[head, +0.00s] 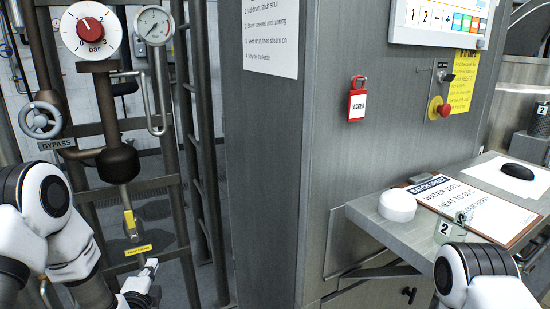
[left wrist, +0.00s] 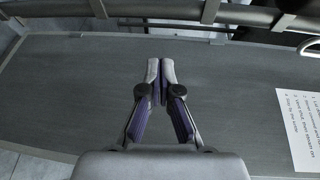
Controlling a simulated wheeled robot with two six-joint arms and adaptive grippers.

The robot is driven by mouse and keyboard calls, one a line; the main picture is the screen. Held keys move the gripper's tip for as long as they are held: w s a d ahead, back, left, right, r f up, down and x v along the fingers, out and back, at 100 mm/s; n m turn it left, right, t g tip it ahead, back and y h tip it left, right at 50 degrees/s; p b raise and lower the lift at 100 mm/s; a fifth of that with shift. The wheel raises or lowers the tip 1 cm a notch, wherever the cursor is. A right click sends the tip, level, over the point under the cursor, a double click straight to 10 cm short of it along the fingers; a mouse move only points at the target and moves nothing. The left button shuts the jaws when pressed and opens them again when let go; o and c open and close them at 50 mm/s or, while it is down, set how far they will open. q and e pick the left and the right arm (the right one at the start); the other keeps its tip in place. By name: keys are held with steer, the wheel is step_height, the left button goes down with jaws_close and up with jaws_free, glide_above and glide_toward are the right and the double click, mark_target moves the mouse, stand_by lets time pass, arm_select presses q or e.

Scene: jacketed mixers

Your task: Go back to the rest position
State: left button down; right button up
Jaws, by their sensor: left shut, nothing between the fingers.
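My left gripper (head: 142,280) shows low in the head view, in front of the pipework and left of the grey cabinet. In the left wrist view its two fingers (left wrist: 161,65) are together with nothing between them, and a grey panel fills most of the background. My left arm comes in from the left edge. Part of my right arm shows at the lower right of the head view, beside the shelf. My right gripper is out of the picture.
A pressure dial (head: 90,29), gauge (head: 154,25) and handwheel (head: 40,120) sit on pipes at left. The cabinet (head: 265,150) carries a red lock (head: 357,104) and emergency button (head: 443,110). A shelf (head: 372,220) holds a clipboard (head: 500,236) and white puck (head: 397,205).

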arm_select(q)
steer(key=s+d+f+n+g+h, duration=0.15)
steer(key=s+d+f+g, duration=0.3)
steer(key=s+f, duration=0.65)
steer(key=s+d+f+n+g+h, duration=0.15)
steer(key=s+d+f+g, duration=0.3)
steer(key=s+f, duration=0.55)
steer(key=s+f+n+g, duration=0.2)
steer(key=s+n+g, duration=0.1)
steer(key=s+n, duration=0.3)
steer(key=s+f+n+g, duration=0.3)
steer(key=s+n+g, duration=0.1)
steer(key=s+n, duration=0.3)
steer(key=shift+s+d+f+n+g, duration=0.15)
steer(key=shift+s+d+n+g, duration=0.2)
steer(key=shift+s, duration=0.85)
